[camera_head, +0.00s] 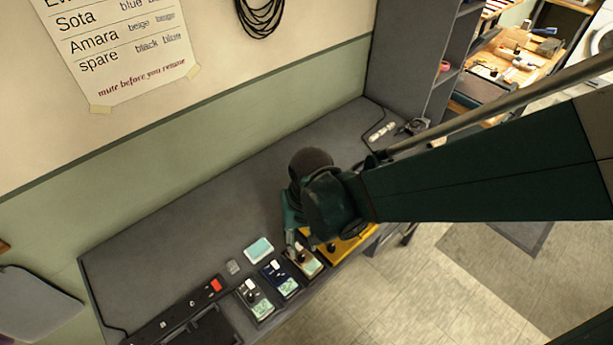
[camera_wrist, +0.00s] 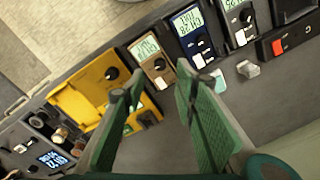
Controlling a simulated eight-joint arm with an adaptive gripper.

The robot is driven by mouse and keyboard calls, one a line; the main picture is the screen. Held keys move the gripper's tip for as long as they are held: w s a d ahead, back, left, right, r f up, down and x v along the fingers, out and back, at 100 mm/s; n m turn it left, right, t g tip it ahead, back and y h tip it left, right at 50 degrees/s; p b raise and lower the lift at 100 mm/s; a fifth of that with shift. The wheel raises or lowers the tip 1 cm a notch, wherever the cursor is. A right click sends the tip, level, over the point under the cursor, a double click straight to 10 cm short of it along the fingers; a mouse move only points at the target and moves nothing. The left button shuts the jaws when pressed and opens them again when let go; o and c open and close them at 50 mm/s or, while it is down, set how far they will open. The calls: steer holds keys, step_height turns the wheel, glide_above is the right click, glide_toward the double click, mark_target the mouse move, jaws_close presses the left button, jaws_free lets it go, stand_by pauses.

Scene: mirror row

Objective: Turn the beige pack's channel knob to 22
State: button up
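The beige pack (camera_wrist: 150,58) lies on the desk in the wrist view, with a pale display and a dark channel knob (camera_wrist: 159,64). I cannot read the channel on its display. In the head view the beige pack (camera_head: 311,268) is partly covered by my gripper (camera_head: 293,238). In the wrist view my gripper (camera_wrist: 158,82) is open, its two green fingers apart with nothing held between them. The fingertips are near the beige pack's lower side; whether they touch anything I cannot tell. The knob shows between and beyond the fingertips.
A yellow unit (camera_wrist: 85,92) with a black knob is on the other side. A dark device (camera_wrist: 40,145) has a lit display. A pale card (camera_head: 258,249) lies behind the packs.

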mark_target(301, 257)
steer(key=shift+a+f+b, duration=0.2)
steer(key=shift+f+b, duration=0.55)
steer(key=shift+f, duration=2.55)
steer(key=shift+c, duration=0.7)
steer(key=c, duration=0.8)
